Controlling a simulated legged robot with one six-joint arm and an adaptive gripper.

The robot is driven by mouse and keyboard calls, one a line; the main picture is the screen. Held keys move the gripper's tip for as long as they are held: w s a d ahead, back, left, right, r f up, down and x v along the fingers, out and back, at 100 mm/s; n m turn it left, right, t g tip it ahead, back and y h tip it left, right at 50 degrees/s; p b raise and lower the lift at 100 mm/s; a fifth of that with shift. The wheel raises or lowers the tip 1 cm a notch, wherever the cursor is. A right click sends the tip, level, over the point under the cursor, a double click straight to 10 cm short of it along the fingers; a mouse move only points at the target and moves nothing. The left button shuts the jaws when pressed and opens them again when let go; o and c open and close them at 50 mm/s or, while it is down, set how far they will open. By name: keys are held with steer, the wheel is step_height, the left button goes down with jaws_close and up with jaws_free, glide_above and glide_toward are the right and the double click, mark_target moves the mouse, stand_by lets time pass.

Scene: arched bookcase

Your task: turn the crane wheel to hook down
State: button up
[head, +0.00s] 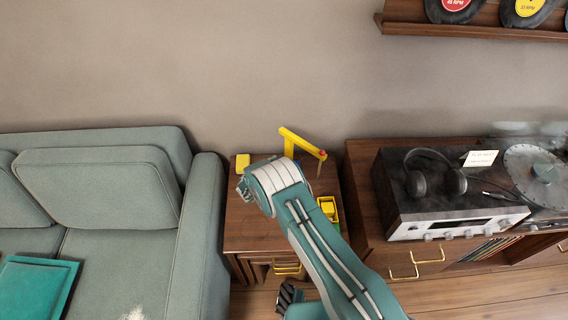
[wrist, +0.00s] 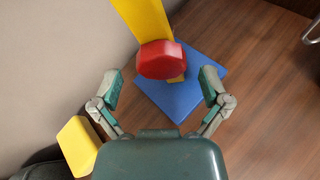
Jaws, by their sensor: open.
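The toy crane has a yellow mast and boom (head: 302,143), standing on the small wooden side table. In the wrist view its yellow mast (wrist: 147,22) rises from a blue base (wrist: 183,92). The red crane wheel (wrist: 160,60) is on the mast, facing my gripper. My gripper (wrist: 162,84) is open, with one finger on each side of the wheel and a little short of it. No contact with the wheel shows. A small dark-red piece (head: 322,154) is at the boom's end; I cannot tell whether it is the hook. My arm hides the crane's lower part in the head view.
A yellow block (head: 243,163) lies on the side table (head: 240,215) and also shows in the wrist view (wrist: 78,146). A green sofa (head: 206,215) is left; a cabinet with stereo (head: 445,200) is right.

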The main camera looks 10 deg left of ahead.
steer(key=v, duration=1)
steer(key=shift+a+f, duration=0.1)
steer(key=shift+a, duration=0.05)
steer(key=w+d+f, duration=0.1)
steer(key=w, duration=0.2)
steer(key=w+d+f+n, duration=0.1)
steer(key=w+d+f, duration=0.1)
steer(key=w, duration=0.1)
steer(key=w+d+f+n+h, duration=0.1)
steer(key=w, duration=0.3)
steer(key=shift+d+f+g, duration=0.2)
steer(key=shift+d+g, duration=0.05)
steer(key=shift+g, duration=0.15)
steer(key=c, duration=1.1)
